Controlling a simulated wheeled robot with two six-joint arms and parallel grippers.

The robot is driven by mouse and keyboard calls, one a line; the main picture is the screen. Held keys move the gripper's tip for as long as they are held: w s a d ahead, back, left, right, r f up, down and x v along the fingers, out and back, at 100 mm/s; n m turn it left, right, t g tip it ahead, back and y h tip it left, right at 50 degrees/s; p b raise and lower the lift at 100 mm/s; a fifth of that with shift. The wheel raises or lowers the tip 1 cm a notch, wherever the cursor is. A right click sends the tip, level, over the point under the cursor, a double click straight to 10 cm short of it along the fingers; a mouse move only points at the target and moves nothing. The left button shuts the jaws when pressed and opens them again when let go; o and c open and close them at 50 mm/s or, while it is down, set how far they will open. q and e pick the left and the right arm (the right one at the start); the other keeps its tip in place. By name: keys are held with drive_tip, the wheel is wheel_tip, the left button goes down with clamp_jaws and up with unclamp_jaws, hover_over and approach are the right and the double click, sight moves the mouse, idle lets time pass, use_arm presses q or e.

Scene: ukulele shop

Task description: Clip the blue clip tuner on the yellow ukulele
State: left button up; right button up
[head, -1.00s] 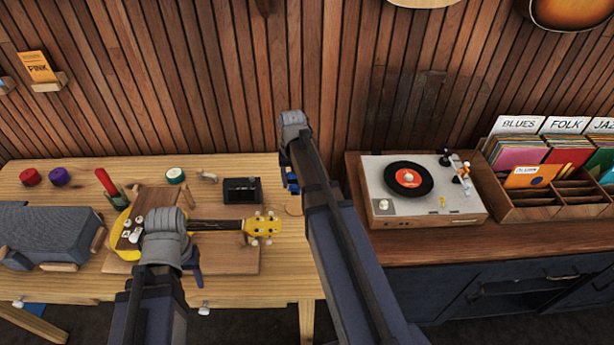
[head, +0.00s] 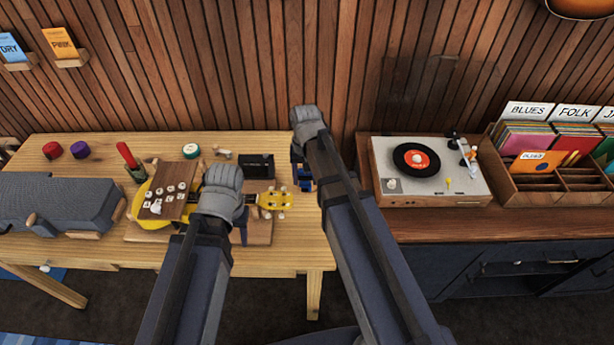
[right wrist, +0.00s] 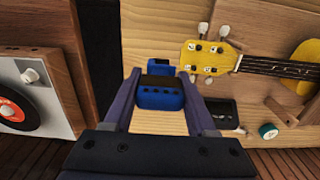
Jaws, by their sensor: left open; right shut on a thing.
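The yellow ukulele (head: 139,203) lies on a wooden board on the workbench, its neck pointing right. Its headstock (head: 276,200) with white pegs also shows in the right wrist view (right wrist: 208,58). My right gripper (head: 303,182) is shut on the blue clip tuner (right wrist: 160,97), above the bench and just right of the headstock, apart from it. The tuner also shows in the head view (head: 306,184). My left gripper (head: 240,228) is open at the neck. Its hand and arm hide much of the neck, and whether it touches cannot be told.
A black box (head: 256,166) stands behind the neck. A grey case (head: 62,202) lies left. The record player (head: 428,172) stands on the cabinet at right.

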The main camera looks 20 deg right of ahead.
sight(305, 189)
drive_tip(key=shift+f+b, duration=3.5)
drive_tip(key=shift+f, duration=0.15)
drive_tip(key=shift+w+a, duration=0.2)
drive_tip(key=shift+a, duration=0.5)
drive_tip(key=shift+w+a, duration=0.25)
drive_tip(key=shift+a, duration=0.45)
drive_tip(key=shift+w+a, duration=0.2)
drive_tip(key=shift+a, duration=0.5)
idle(1.2)
drive_tip(key=o, duration=1.4)
drive_tip(key=shift+o, duration=0.2)
drive_tip(key=shift+r, duration=0.1)
